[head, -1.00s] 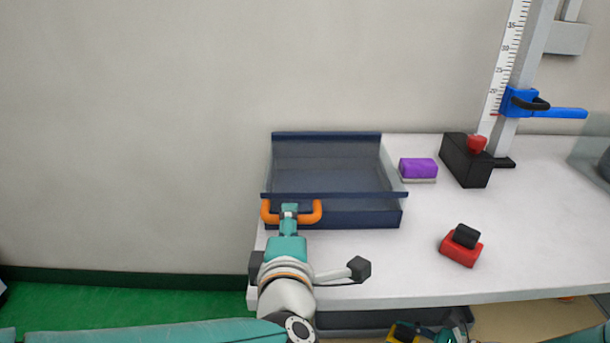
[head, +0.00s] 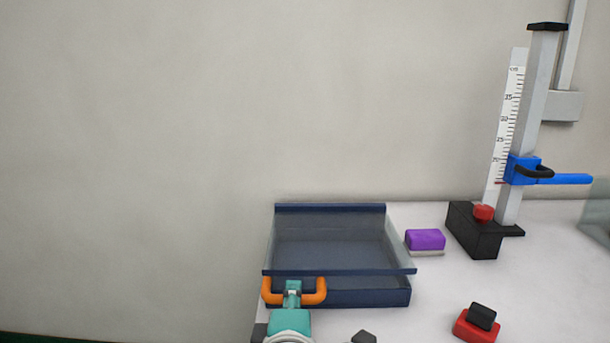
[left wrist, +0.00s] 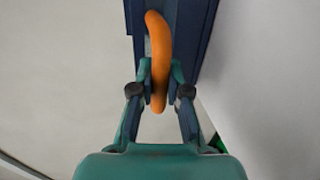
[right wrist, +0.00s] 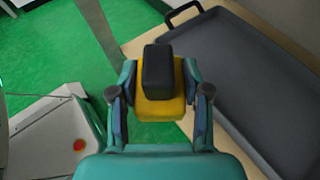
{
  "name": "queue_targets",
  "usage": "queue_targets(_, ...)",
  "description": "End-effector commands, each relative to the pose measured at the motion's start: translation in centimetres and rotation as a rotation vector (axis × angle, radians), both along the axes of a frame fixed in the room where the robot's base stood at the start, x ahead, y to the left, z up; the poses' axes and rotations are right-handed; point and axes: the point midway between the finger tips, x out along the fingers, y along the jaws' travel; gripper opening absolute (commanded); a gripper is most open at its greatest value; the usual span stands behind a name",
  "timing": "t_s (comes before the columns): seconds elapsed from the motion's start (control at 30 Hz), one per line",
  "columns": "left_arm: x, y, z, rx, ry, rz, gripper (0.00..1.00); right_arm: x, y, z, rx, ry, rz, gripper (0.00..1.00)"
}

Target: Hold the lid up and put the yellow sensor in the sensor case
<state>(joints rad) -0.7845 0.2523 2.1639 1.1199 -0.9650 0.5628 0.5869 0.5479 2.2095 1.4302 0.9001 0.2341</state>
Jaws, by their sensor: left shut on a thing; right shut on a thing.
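The sensor case (head: 355,298) is a dark blue box on the table, with a clear lid (head: 330,240) that has a blue front rim and an orange handle (head: 317,291). The lid's front edge stands a little above the box. My left gripper (head: 292,291) is shut on the orange handle, which also shows in the left wrist view (left wrist: 158,60). My right gripper (right wrist: 159,100) is shut on the yellow sensor (right wrist: 160,108), which has a black block on top. The right gripper is out of the head view.
A purple block (head: 425,239) sits right of the case, and a red sensor with a black top (head: 476,324) lies nearer the front. The drop tower (head: 527,130) stands at the back right. A dark tray (right wrist: 250,75) lies beside the yellow sensor in the right wrist view.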

Motion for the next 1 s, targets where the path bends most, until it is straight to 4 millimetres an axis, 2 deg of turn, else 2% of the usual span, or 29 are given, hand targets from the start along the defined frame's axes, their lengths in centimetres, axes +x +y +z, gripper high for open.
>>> queue_targets(0.17,0.0,-0.1,0.3,0.000,0.006,-0.002,0.00,0.0,0.0,0.0,0.001,-0.001,-0.001,0.08)
queue_targets(0.5,0.0,-0.1,4.0,-0.002,0.033,-0.001,0.00,0.0,-0.1,0.0,0.001,-0.001,-0.001,0.08)
queue_targets(1.0,0.0,-0.1,4.9,-0.002,0.043,-0.002,0.00,0.0,-0.1,0.0,0.000,-0.001,-0.002,0.08)
